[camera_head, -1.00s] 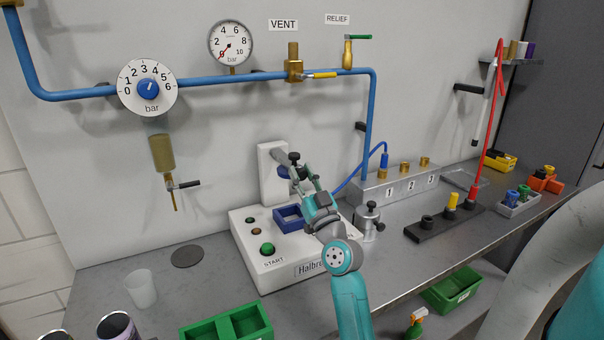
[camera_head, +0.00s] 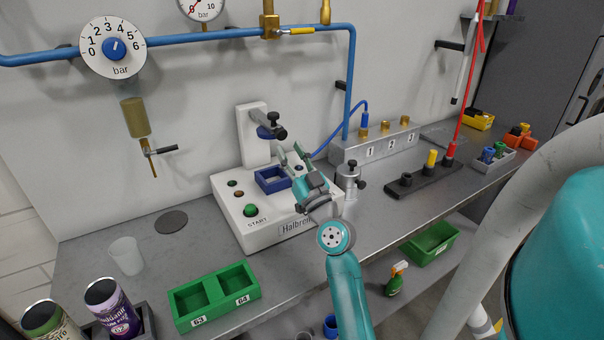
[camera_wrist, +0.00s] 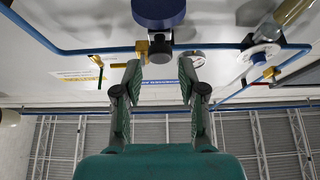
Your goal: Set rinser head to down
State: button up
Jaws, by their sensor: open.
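The rinser head is a blue disc (camera_head: 268,132) with dark knobs, on a short arm from the white column of the Halbrenn machine (camera_head: 250,215). It is raised above the blue square frame (camera_head: 272,180) on the machine's top. In the wrist view the blue disc (camera_wrist: 158,12) is at the top, with a dark round knob (camera_wrist: 160,56) below it, seen between the fingers. My gripper (camera_head: 292,154) is open and empty, just below and to the right of the head in the head view. Its spread fingers also show in the wrist view (camera_wrist: 160,80).
A steel pot with a black knob (camera_head: 349,180) stands close right of my gripper. A green START button (camera_head: 250,210) is on the machine's front left. A blue hose (camera_head: 335,135) curves behind. A green tray (camera_head: 215,295) and a clear cup (camera_head: 127,256) are at left.

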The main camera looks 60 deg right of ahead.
jog(key=v, duration=0.6)
jog(key=shift+s+f, duration=0.2)
jog(key=shift+f, duration=0.05)
jog(key=shift+a, duration=0.1)
